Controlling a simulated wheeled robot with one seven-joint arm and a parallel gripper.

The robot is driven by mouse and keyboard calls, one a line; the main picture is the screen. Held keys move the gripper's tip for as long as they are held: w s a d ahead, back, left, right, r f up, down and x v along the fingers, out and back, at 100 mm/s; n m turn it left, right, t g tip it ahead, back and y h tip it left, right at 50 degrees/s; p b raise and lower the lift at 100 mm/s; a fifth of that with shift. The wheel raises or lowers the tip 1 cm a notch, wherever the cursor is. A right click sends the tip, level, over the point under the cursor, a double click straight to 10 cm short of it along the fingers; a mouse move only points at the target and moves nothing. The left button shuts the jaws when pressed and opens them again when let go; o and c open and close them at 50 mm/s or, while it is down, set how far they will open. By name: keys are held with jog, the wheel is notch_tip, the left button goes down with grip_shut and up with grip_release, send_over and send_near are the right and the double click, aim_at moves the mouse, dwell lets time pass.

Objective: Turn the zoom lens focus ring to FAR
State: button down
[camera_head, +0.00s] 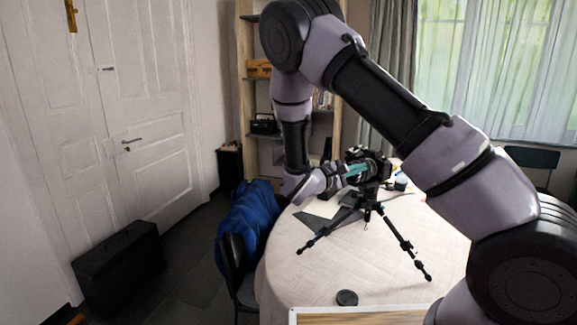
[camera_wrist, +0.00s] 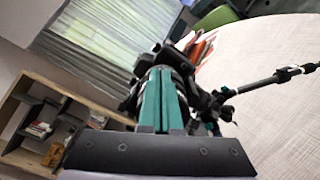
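A black camera with a zoom lens (camera_head: 379,163) sits on a small black tripod (camera_head: 367,207) on the round table. In the wrist view the dark lens (camera_wrist: 151,78) and camera body lie straight behind my fingertips. My gripper (camera_head: 362,169) reaches in from the left, its teal fingers over the side of the lens in the head view. In the wrist view the two fingers of my gripper (camera_wrist: 161,76) are side by side, nearly together, with no object seen between them. The fingers hide part of the lens, including any ring markings. I cannot tell whether they touch it.
The round table (camera_head: 300,270) has a light cloth. A black round cap (camera_head: 347,298) lies near its front. Dark sheets and small items lie around the tripod. A chair with a blue jacket (camera_head: 247,222) stands at the left edge. The front of the table is mostly clear.

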jog(key=shift+w+a+r, duration=0.25)
jog(key=shift+w+r, duration=0.1)
jog(key=shift+r, duration=0.05)
dwell(0.4)
jog(key=shift+s+r, duration=0.25)
jog(key=shift+r, duration=0.05)
jog(key=v, duration=0.5)
jog(key=shift+s+a, duration=0.25)
jog(key=w+d+f, duration=0.2)
jog(key=d, duration=0.3)
jog(key=shift+d, duration=0.4)
dwell(0.5)
